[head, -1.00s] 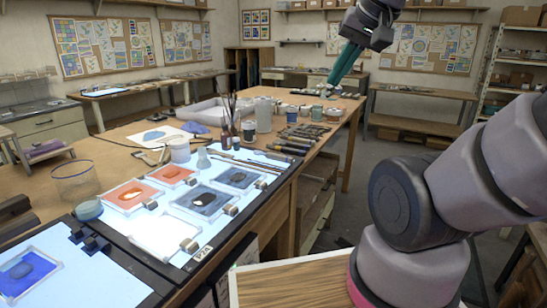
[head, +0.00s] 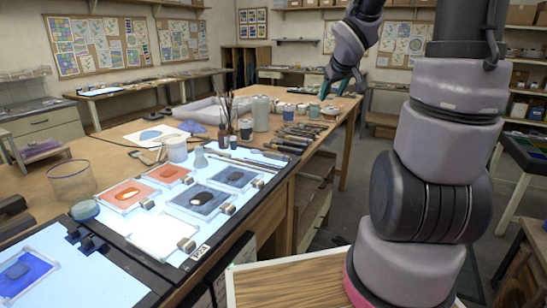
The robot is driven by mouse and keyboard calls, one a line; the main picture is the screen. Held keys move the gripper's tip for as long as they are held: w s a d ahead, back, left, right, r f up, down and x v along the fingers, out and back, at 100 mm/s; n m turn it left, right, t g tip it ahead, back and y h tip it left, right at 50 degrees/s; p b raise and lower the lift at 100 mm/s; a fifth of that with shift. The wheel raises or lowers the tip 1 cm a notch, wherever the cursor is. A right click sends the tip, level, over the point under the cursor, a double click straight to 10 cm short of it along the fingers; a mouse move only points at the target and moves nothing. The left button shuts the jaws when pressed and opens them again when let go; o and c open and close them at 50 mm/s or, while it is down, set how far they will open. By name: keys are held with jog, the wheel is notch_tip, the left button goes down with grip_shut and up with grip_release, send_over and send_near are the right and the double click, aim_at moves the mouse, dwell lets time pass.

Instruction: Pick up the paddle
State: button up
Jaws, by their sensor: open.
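My gripper (head: 342,90) is high in the upper middle of the head view, with its teal fingers apart and pointing down. It looks empty and shows in front of the far end of the long wooden table. I cannot tell for sure which thing is the paddle. A long thin wooden tool (head: 243,161) lies along the far edge of the lit panel. Several dark-handled tools (head: 290,142) lie in a row on the table to its right. The gripper appears apart from all of them.
The lit panel (head: 200,262) holds orange and blue-grey glass frames, such as an orange one (head: 127,196). Open floor lies right of the table.

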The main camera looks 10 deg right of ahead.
jog(key=w+f+n+y, duration=0.2)
jog(key=w+f+n, duration=0.1)
jog(key=w+f, duration=0.3)
jog(key=n+y, duration=0.5)
jog(key=y, duration=0.5)
send_near(277, 154)
jog(key=w+a, duration=0.3)
jog(key=shift+f, duration=0.3)
jog(key=x, duration=0.5)
jog(key=shift+w+a+f, duration=0.1)
jog(key=shift+a+f, duration=0.05)
jog(key=shift+f, duration=0.35)
grip_shut()
